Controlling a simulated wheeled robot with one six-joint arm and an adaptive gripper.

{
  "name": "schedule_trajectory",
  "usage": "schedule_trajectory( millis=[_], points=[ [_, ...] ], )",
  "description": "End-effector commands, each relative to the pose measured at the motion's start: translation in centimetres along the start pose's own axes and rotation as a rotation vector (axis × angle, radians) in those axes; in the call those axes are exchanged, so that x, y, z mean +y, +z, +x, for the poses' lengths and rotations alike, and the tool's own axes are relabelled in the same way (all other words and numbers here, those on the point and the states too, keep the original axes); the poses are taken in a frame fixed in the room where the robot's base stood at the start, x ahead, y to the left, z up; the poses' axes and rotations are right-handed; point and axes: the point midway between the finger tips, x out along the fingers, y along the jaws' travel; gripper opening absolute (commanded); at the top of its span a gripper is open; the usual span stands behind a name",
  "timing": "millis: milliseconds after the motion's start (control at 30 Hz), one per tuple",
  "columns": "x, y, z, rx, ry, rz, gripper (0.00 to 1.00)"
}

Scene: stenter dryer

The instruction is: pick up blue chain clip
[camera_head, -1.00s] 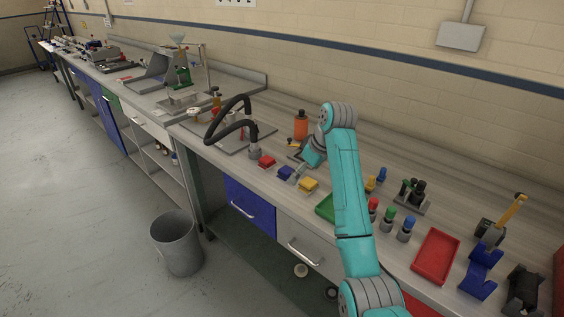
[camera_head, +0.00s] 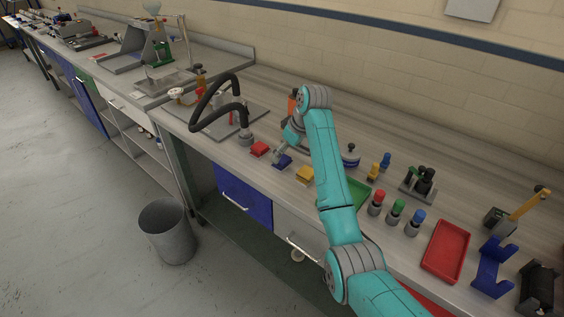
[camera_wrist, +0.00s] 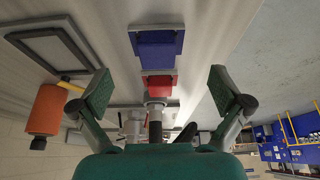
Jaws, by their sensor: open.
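The blue chain clip (camera_head: 284,163) lies on the bench between a red clip (camera_head: 260,148) and a yellow clip (camera_head: 305,174). In the wrist view the blue clip (camera_wrist: 158,46) is near the top centre, with the red clip (camera_wrist: 160,84) below it in the picture. My gripper (camera_wrist: 158,90) has its two fingers wide apart with nothing between the pads. In the head view my gripper (camera_head: 279,157) is close to the blue clip and partly overlaps it. Its exact height above the clip cannot be told.
An orange bottle (camera_wrist: 44,108) and a dark-framed plate (camera_wrist: 52,52) are to the left in the wrist view. A green tray (camera_head: 357,192) and a red tray (camera_head: 446,251) lie to the right.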

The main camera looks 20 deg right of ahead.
Motion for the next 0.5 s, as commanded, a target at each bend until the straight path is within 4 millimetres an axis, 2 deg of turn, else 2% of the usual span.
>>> schedule_trajectory(
  millis=[300,500],
  points=[
    [0.3,-0.1,4.1,-0.002,-0.001,0.001,1.00],
    [0.4,-0.1,4.9,-0.001,0.000,0.001,1.00]
  ],
)
